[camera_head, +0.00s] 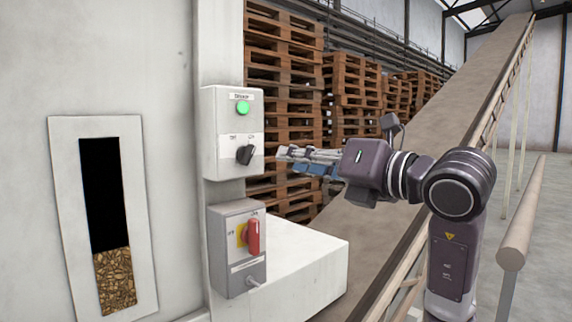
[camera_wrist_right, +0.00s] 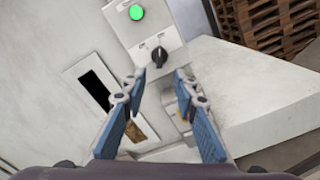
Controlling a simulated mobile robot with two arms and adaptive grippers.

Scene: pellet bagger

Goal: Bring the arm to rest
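My right gripper (camera_head: 283,158) reaches in from the right in the head view, its fingertips a little to the right of the upper control box (camera_head: 217,160). In the right wrist view the right gripper (camera_wrist_right: 157,82) has its two blue-padded fingers well apart, with nothing between them. The upper box carries a green lit lamp (camera_head: 243,107) and a black rotary knob (camera_head: 245,154). The knob also shows in the wrist view (camera_wrist_right: 159,54), beyond the fingertips and apart from them. My left gripper is in neither view.
Below is a grey box (camera_head: 222,262) with a red handle (camera_head: 253,236) on a yellow plate. A white ledge (camera_head: 310,265) juts out beside it. A window (camera_head: 115,280) shows pellets low down. An inclined conveyor (camera_head: 440,130) and pallet stacks (camera_head: 283,80) stand behind.

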